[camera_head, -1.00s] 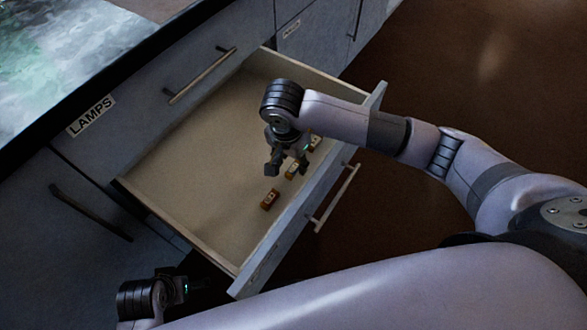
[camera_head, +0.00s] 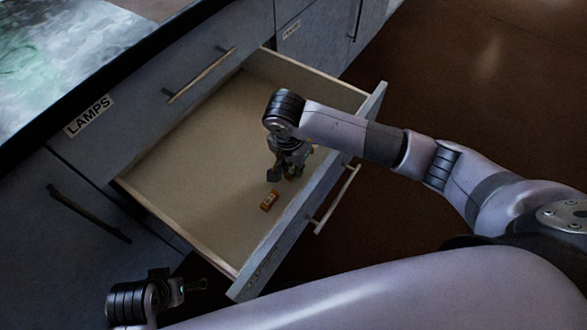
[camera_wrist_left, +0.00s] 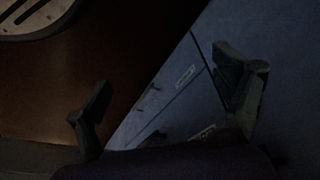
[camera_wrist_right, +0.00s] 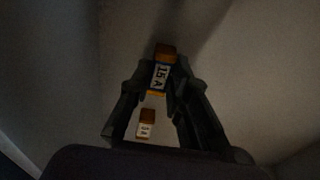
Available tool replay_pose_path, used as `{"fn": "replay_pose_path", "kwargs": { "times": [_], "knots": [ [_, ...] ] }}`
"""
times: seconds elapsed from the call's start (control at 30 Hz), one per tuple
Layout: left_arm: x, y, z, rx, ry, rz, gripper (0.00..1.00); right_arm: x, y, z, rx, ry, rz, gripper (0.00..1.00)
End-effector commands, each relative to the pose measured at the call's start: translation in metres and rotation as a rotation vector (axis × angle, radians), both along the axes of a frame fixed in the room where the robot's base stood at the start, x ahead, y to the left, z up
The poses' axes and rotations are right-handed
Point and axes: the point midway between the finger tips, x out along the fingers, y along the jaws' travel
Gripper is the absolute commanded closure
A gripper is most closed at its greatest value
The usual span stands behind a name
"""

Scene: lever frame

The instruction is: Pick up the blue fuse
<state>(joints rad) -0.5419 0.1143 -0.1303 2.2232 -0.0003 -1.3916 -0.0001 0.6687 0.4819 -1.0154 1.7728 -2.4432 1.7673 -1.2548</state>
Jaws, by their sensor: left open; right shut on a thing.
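My right gripper (camera_head: 284,174) is down inside the open drawer (camera_head: 190,150). In the right wrist view its fingers (camera_wrist_right: 161,85) are shut on a fuse labelled "15 A" (camera_wrist_right: 161,74), with brown-orange ends; no clear blue shows on it. A second fuse (camera_wrist_right: 147,124), with a label too small to read, shows lower between the fingers. In the head view one orange-brown fuse (camera_head: 269,201) lies on the drawer floor, nearer than the gripper. The gripper and arm hide the others. My left gripper (camera_wrist_left: 165,105) is open and empty, outside the drawer.
The drawer's front panel (camera_head: 300,215) and handle (camera_head: 335,200) are close to the right gripper. The drawer's left part is clear. A cabinet front labelled "LAMPS" (camera_head: 90,116) and the worktop (camera_head: 60,50) lie to the left.

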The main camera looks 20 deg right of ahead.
Motion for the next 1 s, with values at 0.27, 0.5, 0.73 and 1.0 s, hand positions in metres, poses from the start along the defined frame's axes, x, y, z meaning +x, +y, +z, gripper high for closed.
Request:
{"fn": "replay_pose_path", "kwargs": {
  "times": [0.27, 0.5, 0.73, 1.0],
  "knots": [
    [0.0, 0.0, 0.0, 0.0, 0.0, 0.0, 0.12, 0.0, 0.0, 0.0, 0.0, 0.0, 0.0, 1.0],
    [0.0, 0.0, 0.0, -0.001, -0.001, 0.0, 0.12, 0.001, 0.0, 0.006, 0.001, -0.001, 0.0, 1.0],
    [0.003, -0.002, -0.022, -0.001, 0.01, -0.005, 0.12, 0.002, 0.0, 0.04, 0.0, -0.006, 0.001, 1.0],
    [0.0, -0.002, -0.061, 0.001, 0.036, -0.007, 0.12, 0.002, 0.0, 0.119, 0.0, -0.008, 0.002, 1.0]
  ]
}}
